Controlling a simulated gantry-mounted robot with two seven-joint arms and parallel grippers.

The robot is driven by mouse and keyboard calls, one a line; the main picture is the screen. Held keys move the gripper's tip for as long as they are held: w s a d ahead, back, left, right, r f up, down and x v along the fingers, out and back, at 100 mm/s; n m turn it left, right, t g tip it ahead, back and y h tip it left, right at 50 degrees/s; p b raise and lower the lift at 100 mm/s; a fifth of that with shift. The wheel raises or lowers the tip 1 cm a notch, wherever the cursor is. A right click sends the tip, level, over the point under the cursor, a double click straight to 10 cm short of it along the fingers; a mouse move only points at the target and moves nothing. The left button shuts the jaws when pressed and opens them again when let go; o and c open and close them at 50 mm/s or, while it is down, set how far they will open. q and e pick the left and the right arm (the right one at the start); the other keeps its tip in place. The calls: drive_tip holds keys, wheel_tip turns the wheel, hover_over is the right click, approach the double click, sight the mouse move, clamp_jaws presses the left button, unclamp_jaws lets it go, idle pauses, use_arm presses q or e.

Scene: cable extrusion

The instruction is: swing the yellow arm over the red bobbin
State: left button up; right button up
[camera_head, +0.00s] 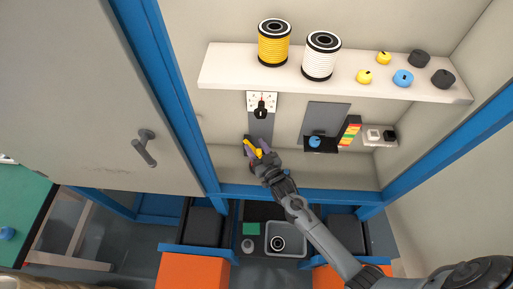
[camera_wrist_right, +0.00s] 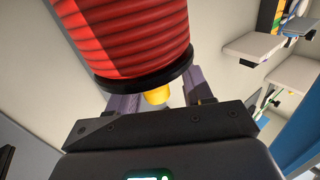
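The red bobbin (camera_wrist_right: 130,40) fills the upper part of the right wrist view, with its black rim (camera_wrist_right: 145,78) just beyond my fingers. I cannot make the bobbin out in the head view. The yellow arm (camera_head: 251,146) is a short yellow bar at the machine's lower left in the head view. Its yellow end (camera_wrist_right: 157,96) shows between my right fingers in the wrist view. My right gripper (camera_head: 259,152) is at the yellow arm. Its fingers (camera_wrist_right: 157,100) stand apart, with gaps visible beside the yellow end. My left gripper is out of view.
A shelf (camera_head: 220,70) above holds a yellow spool (camera_head: 273,45), a white spool (camera_head: 320,58) and several small knobs. A panel with a blue knob (camera_head: 315,141) is right of my gripper. Blue frame posts (camera_head: 175,80) edge the cabinet. A grey bin (camera_head: 286,251) stands below.

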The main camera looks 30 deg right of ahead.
drive_tip(key=shift+f, duration=0.1)
drive_tip(key=shift+s, duration=0.5)
drive_tip(key=s, duration=0.9)
drive_tip(key=shift+s+a, duration=0.15)
drive_tip(key=shift+s, duration=0.25)
